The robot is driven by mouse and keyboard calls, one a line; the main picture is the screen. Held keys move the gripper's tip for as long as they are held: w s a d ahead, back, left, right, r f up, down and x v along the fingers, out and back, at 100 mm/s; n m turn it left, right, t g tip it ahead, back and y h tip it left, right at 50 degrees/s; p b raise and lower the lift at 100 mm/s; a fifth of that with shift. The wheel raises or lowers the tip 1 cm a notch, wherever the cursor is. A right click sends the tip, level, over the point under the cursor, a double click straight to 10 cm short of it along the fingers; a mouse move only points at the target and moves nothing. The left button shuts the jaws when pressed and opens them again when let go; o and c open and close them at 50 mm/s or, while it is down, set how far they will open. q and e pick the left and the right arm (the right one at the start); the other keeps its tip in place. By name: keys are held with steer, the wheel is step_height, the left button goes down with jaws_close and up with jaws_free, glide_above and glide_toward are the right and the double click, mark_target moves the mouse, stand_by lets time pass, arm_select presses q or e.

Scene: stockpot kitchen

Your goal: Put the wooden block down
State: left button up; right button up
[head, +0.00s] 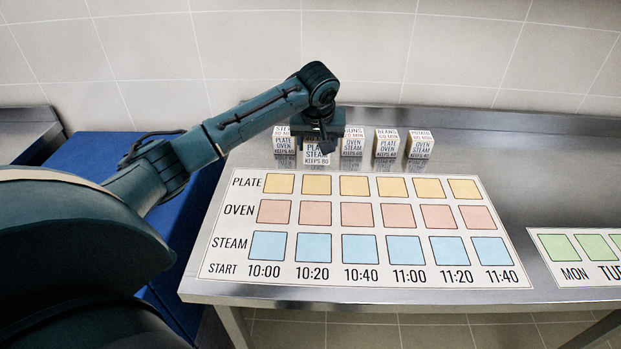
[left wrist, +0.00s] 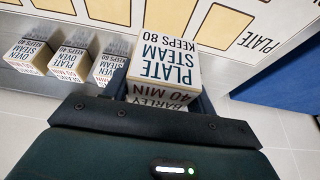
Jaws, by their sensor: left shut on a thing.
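The wooden block (head: 316,155) is white-faced, lettered "PLATE STEAM KEEPS 80". In the left wrist view the block (left wrist: 165,55) also shows "BARLEY 40 MIN" on its top. My left gripper (head: 318,137) points down and is shut on it, with dark fingers on either side. The block is at the row of similar blocks, slightly nearer to me than they are. I cannot tell whether its underside touches the steel counter (head: 480,160). My right gripper is not in view.
Several like blocks stand on both sides, one close on the left (head: 284,145) and one close on the right (head: 352,143). In front lies a chart (head: 330,228) with empty PLATE, OVEN and STEAM squares. A weekday chart (head: 546,275) lies at right. The tiled wall is behind.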

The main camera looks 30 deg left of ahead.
mark_target(317, 153)
arm_select(q)
step_height(317, 153, down, 8)
steer(key=shift+f, duration=0.15)
stand_by(0.4)
steer(key=o, duration=1.1)
steer(key=shift+f, duration=0.1)
steer(key=shift+c, duration=0.2)
steer(key=v, duration=1.2)
steer(key=shift+w, duration=0.1)
